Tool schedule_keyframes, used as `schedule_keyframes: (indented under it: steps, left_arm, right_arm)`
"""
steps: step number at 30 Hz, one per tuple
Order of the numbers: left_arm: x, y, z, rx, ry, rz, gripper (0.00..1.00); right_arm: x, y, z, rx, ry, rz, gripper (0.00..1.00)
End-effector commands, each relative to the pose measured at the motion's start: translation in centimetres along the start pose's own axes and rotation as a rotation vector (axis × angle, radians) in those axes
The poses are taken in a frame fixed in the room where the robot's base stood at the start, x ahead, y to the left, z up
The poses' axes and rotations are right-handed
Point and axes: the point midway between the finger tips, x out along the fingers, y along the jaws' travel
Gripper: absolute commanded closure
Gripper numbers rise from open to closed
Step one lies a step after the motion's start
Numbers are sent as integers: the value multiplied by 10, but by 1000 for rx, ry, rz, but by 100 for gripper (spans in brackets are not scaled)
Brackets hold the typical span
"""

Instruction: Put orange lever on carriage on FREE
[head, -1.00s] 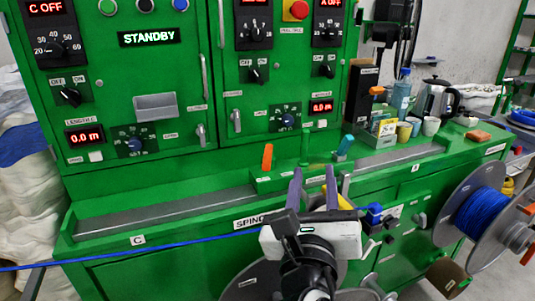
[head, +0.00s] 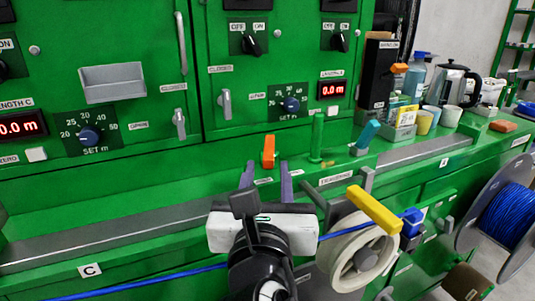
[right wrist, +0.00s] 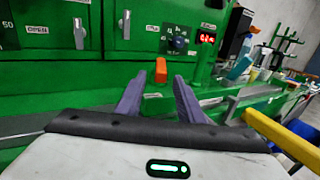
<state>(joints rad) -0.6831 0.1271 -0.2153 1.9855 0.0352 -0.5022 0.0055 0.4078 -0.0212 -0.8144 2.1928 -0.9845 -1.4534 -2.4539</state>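The orange lever (head: 268,152) stands upright on the green carriage (head: 345,167), which sits on the grey rail. Small labels lie near the lever, too small to read surely. My right gripper (head: 267,167) is open, with its two purple fingers pointing at the lever from the front. In the right wrist view the lever (right wrist: 161,72) shows between and beyond the fingertips (right wrist: 160,78), with no clear contact. My left gripper is not in view.
A yellow bar (head: 374,209) and pale spool (head: 347,250) are right of my gripper. The blue cable (head: 150,283) runs across the front, partly behind my arm.

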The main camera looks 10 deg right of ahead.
Motion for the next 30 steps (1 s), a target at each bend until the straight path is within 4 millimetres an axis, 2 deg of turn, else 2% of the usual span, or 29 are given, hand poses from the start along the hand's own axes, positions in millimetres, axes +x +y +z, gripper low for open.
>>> schedule_keyframes:
  steps: [9, 15, 19, 27, 30]
  left_arm:
    - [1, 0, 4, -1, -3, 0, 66]
    - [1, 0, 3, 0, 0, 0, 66]
    - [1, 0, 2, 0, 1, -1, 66]
    - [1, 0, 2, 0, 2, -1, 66]
    - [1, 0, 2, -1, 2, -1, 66]
  right_arm:
    - [58, -1, 1, -2, -1, -3, 66]
    - [84, -1, 1, -1, -1, -1, 66]
    - [91, -1, 1, 0, -2, 0, 66]
    - [92, -1, 1, 0, -1, 1, 66]
    - [92, -1, 1, 0, -1, 1, 82]
